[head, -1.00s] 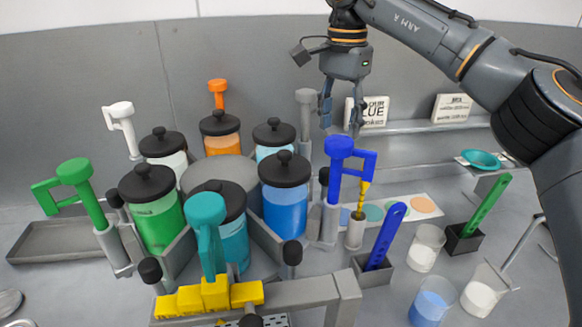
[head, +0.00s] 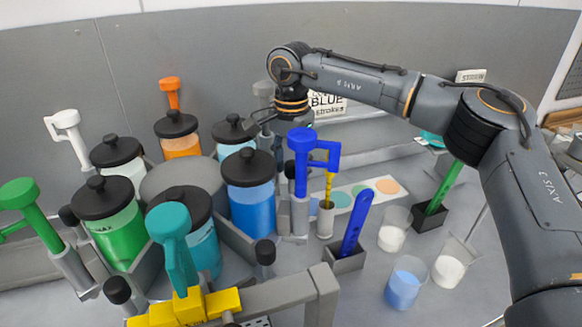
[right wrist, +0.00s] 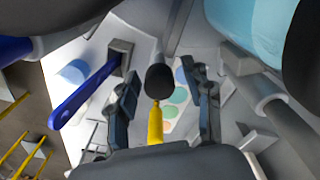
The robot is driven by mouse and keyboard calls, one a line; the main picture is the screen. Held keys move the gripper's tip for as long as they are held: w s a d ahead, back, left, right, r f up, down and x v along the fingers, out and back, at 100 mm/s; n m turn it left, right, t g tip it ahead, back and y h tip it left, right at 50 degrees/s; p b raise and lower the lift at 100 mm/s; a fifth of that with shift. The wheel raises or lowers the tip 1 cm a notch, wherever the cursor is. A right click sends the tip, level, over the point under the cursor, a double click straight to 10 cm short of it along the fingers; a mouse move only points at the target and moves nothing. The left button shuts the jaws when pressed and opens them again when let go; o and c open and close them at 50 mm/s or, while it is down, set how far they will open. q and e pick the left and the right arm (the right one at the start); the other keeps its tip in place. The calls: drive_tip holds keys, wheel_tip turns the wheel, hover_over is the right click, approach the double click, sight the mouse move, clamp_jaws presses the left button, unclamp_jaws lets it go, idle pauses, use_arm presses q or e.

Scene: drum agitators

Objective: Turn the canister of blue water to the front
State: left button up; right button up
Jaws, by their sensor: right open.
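The canister of blue water (head: 251,205) has a black lid and stands at the right side of a round grey carousel (head: 183,180). A light blue canister (head: 231,150) stands behind it. My right gripper (head: 257,128) is behind and above the blue canister, partly hidden by its own wrist. In the right wrist view its two fingers (right wrist: 165,102) are spread, with a black knob (right wrist: 160,79) showing between them; I cannot tell whether they touch it. A pale blue canister with a dark lid (right wrist: 262,28) shows at upper right there. My left gripper is out of view.
A blue pump handle (head: 301,145) rises right of the blue canister. A yellow stirrer (head: 328,188), a blue stick (head: 357,222) and beakers (head: 405,283) stand to the right. Green (head: 112,230), teal (head: 205,250) and orange (head: 180,145) canisters share the carousel.

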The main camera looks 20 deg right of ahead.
drive_tip(key=shift+f, duration=0.65)
clamp_jaws()
drive_tip(key=shift+s, duration=0.1)
